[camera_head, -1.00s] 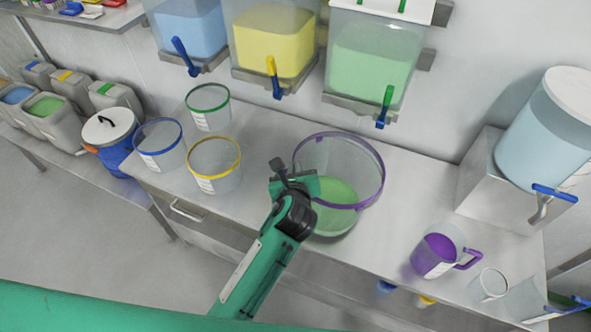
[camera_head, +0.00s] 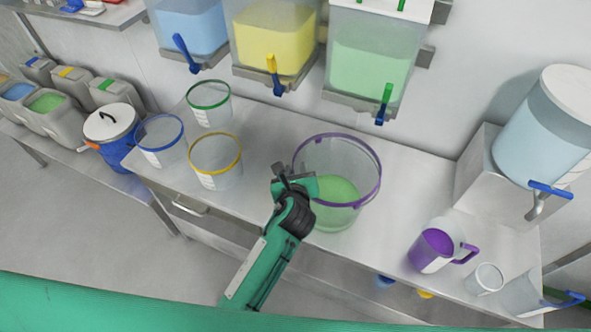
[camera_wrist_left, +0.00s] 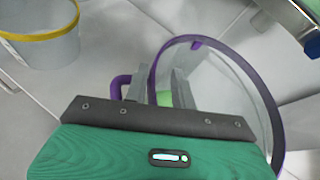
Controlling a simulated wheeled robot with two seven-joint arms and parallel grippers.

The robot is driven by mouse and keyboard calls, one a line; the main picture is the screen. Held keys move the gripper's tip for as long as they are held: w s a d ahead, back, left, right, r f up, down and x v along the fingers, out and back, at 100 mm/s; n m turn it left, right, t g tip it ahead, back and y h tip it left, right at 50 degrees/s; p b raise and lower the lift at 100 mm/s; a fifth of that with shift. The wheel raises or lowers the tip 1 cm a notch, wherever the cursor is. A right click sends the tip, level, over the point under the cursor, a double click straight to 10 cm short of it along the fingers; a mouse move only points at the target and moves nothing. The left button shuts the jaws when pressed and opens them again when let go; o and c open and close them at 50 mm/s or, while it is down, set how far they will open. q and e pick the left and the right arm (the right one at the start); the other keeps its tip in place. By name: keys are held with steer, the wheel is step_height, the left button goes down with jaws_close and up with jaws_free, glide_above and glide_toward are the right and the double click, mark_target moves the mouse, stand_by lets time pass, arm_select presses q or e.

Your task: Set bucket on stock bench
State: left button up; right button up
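The bucket (camera_head: 372,196), large and clear with a purple rim and green contents, is upright over the front middle of the stock bench (camera_head: 262,123). I cannot tell whether its base touches the top. My left gripper (camera_head: 297,183) is at the left side of its rim. In the left wrist view the bucket's purple rim (camera_wrist_left: 232,52) runs down between the fingers of the left gripper (camera_wrist_left: 157,88), and a purple handle (camera_wrist_left: 119,86) shows left of them. The fingers appear shut on the bucket's edge; the contact itself is partly hidden. My right gripper is not in view.
Blue-, green- and yellow-rimmed buckets (camera_head: 216,178) stand left on the bench. A purple jug (camera_head: 433,250) and clear cup (camera_head: 485,279) stand right. Bins with blue, yellow and green taps (camera_head: 381,105) hang above. A dispenser (camera_head: 540,135) sits on a raised block. Bare bench lies behind the bucket.

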arm_select(q)
steer(key=shift+s, duration=0.1)
steer(key=b+v, duration=0.2)
steer(key=v, duration=0.9)
steer(key=shift+s+r, duration=0.25)
steer(key=shift+s, duration=0.05)
